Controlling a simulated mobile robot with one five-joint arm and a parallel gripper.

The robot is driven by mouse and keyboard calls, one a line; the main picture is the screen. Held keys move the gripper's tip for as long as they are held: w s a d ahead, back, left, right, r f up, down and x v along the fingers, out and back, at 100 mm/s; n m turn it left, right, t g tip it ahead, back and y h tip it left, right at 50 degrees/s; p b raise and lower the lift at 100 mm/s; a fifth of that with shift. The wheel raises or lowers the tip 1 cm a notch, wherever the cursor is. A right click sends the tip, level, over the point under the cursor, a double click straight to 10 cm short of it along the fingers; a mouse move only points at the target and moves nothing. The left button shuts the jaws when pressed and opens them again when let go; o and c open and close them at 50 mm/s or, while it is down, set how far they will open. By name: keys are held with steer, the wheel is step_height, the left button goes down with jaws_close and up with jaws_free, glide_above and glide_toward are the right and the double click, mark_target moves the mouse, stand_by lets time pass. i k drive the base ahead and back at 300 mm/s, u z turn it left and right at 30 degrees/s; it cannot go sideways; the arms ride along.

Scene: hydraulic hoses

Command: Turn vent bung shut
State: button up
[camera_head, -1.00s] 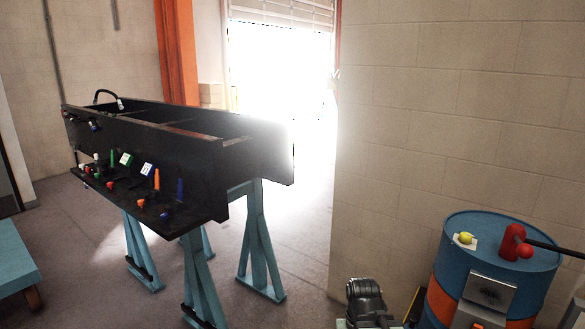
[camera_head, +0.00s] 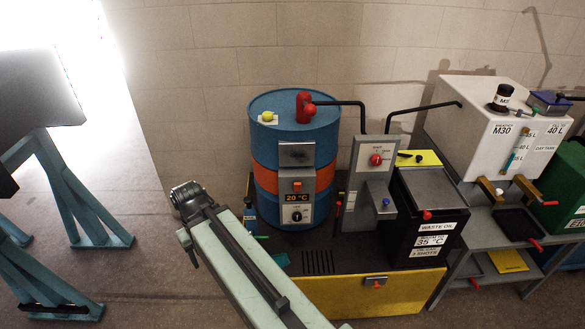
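The vent bung looks to be the small yellow knob (camera_head: 267,116) on a pale square tag, on the left of the drum's top. The drum (camera_head: 262,148) is blue with an orange band and stands upright against the block wall. I cannot tell from here how far the bung is turned. My arm (camera_head: 245,262) reaches up from the bottom edge, with a dark grey joint at its upper end, in front of and left of the drum. I see no gripper fingers, so the gripper is not in view.
A red pump head (camera_head: 305,107) with a black pipe stands beside the knob. A grey control post (camera_head: 372,165), a black waste oil box (camera_head: 430,213) and a white tank (camera_head: 497,135) stand to the right. Blue trestles (camera_head: 75,190) are at the left.

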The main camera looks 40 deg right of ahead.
mark_target(267, 116)
steer(key=z, duration=0.55)
steer(key=k, duration=0.65)
steer(key=z, duration=0.35)
steer(key=i, duration=1)
steer(key=u, duration=0.1)
